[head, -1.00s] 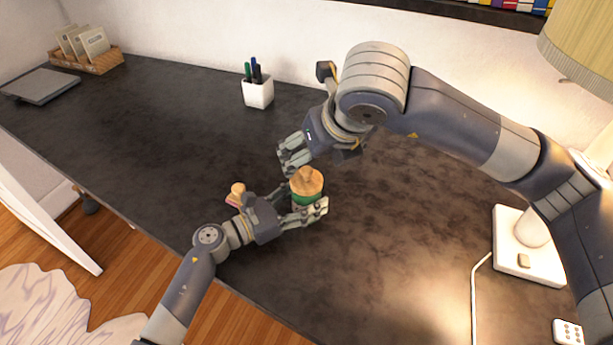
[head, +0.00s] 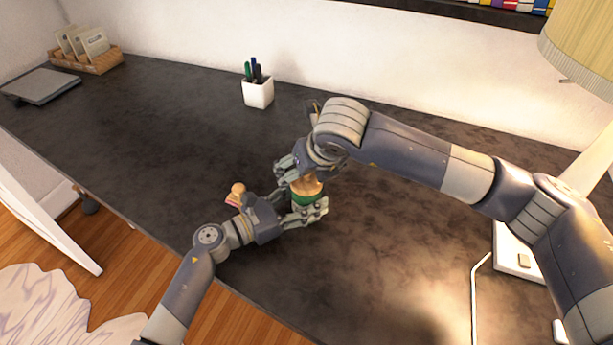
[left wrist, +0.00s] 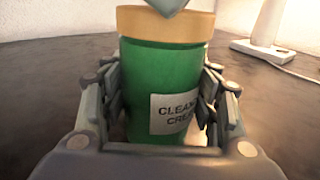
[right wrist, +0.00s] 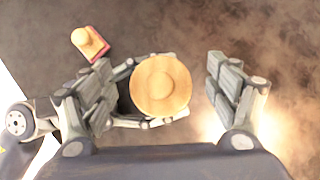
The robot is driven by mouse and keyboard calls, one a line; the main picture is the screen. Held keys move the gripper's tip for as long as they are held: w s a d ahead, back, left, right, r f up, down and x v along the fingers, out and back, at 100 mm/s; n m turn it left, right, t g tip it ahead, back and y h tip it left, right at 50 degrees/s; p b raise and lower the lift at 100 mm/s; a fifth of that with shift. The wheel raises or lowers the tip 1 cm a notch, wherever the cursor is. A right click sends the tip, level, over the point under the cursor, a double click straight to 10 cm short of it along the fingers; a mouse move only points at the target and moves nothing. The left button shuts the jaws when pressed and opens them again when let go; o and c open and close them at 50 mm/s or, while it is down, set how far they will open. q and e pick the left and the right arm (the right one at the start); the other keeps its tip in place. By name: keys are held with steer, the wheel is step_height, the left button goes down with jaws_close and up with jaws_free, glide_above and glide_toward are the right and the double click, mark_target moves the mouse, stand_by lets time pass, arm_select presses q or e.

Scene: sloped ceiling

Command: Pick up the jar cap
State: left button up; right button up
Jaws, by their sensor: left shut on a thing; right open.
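The jar (head: 305,200) is green with a tan wooden cap (head: 306,186) on top. It stands upright on the dark desk. My left gripper (head: 301,206) is shut on the jar's body, with fingers on both sides in the left wrist view, where the jar (left wrist: 150,85) carries a white label. My right gripper (head: 298,172) is above the jar, open. In the right wrist view the round cap (right wrist: 160,85) lies between its spread fingers, closer to the left one, with no clear contact. The right hand partly hides the cap in the head view.
A wooden-knobbed stamp (head: 238,190) on a reddish pad is just behind my left wrist. A white pen cup (head: 258,93) stands further back. A lamp base (head: 513,250) with a cable is at right.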

steer(key=shift+c, duration=0.2)
steer(key=c, duration=0.9)
step_height(320, 180, up, 10)
steer(key=shift+r, duration=0.1)
steer(key=shift+r, duration=2.95)
